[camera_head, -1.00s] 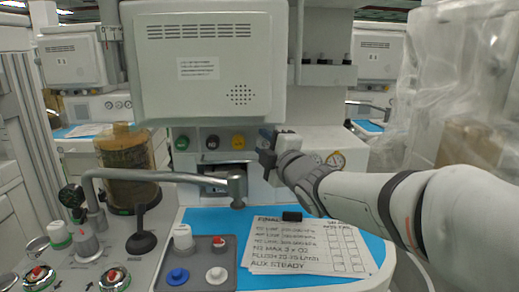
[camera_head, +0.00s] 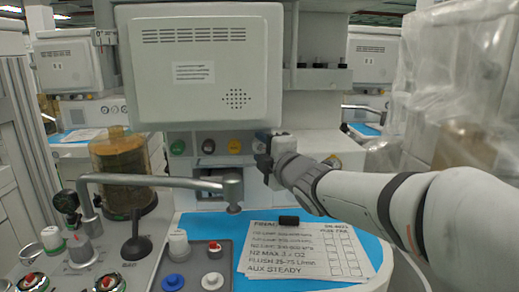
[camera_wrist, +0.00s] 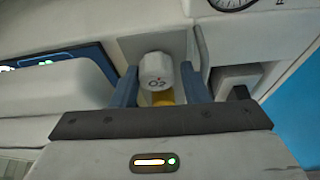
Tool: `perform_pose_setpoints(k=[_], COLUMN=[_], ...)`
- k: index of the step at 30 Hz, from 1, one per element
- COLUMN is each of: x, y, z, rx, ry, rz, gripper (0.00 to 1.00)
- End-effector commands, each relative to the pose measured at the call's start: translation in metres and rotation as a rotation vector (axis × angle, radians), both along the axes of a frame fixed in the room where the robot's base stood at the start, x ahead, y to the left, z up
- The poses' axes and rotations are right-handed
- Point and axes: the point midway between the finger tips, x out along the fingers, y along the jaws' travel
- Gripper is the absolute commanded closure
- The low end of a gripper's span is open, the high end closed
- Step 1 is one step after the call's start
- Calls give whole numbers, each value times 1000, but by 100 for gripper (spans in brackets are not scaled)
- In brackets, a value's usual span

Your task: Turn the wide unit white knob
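In the wrist view, a white knob (camera_wrist: 156,70) marked O2, with a small red mark, sits in a recess with a yellow part below it. My gripper (camera_wrist: 160,85) has its two blue fingers apart, one on each side of this knob. The gaps are small, and I cannot tell whether either finger touches it. In the head view, my gripper (camera_head: 263,152) is at the front of the wide unit (camera_head: 205,100), just right of the yellow round fitting (camera_head: 239,144). The O2 knob is hidden there behind my gripper.
A grey metal arm (camera_head: 150,181) crosses at the left. A grey tray (camera_head: 220,254) holds white, blue and red-topped knobs. A checklist sheet (camera_head: 300,255) with a black object lies on the blue top. A brown canister (camera_head: 120,165) stands left. A gauge (camera_wrist: 232,3) is above my gripper.

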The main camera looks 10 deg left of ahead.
Motion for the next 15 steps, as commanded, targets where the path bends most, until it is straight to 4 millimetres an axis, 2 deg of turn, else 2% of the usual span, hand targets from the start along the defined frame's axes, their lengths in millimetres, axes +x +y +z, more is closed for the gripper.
perform_pose_setpoints(k=[9,15], x=[-3,-26], y=[-1,-17], z=[2,3], rx=[2,3], ry=[-4,-6], rz=[3,2], gripper=[59,59])
